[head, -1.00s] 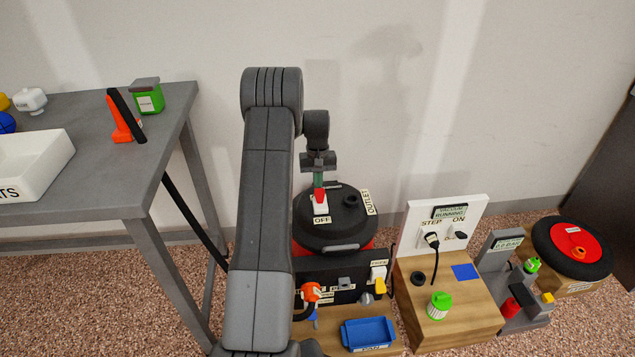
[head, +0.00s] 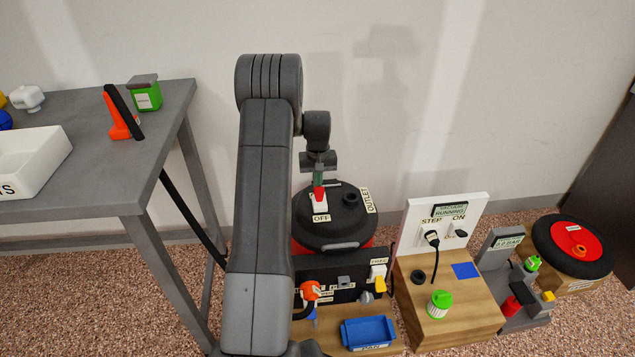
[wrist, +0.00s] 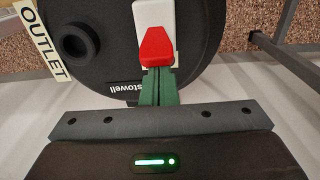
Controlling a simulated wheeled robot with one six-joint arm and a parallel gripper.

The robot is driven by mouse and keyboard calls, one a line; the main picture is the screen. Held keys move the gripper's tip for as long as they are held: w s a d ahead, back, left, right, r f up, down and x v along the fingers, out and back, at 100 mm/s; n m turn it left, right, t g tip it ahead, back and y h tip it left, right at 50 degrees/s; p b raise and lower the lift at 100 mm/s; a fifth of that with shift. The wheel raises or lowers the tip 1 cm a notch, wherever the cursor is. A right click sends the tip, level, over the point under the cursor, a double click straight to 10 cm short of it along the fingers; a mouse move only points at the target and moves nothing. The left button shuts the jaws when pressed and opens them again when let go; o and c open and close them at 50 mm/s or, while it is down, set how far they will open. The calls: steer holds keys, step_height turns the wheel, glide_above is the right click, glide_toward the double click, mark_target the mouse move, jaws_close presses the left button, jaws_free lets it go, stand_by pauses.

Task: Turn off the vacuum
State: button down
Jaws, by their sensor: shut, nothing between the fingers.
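The vacuum (head: 340,222) is a round black drum lid with a red body, on the floor against the wall. On its lid is a red switch lever (head: 319,193) on a white plate (head: 321,209), with an OFF label (head: 321,218) on the near side. My gripper (head: 319,181) is shut and empty, pointing down at the lever. In the wrist view the green fingertips (wrist: 159,80) are at the red lever (wrist: 158,46) and appear to touch it. The display panel (head: 450,211) reads VACUUM RUNNING.
A black panel (head: 340,265) with a valve and tags stands in front of the vacuum. A blue tray (head: 369,332) lies before it. A wooden block with an outlet board (head: 470,204) stands to the right, a grey table (head: 165,100) to the left.

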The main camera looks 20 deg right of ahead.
mark_target(319, 189)
steer(key=s+t+b, duration=0.1)
steer(key=t+b, duration=0.1)
steer(key=shift+s+a+r+t+h, duration=0.2)
steer(key=shift+s+a+t+h, duration=0.1)
steer(key=shift+s+h, duration=0.1)
steer(key=shift+s+r, duration=0.15)
steer(key=shift+s, duration=0.05)
steer(key=shift+s+a, duration=0.2)
steer(key=shift+s, duration=0.45)
steer(key=shift+r, duration=0.1)
steer(key=shift+r+p, duration=0.4)
steer(key=shift+r, duration=0.4)
steer(key=p+v, duration=0.4)
steer(key=v, duration=0.9)
steer(key=shift+s+r, duration=0.2)
steer(key=shift+r, duration=0.1)
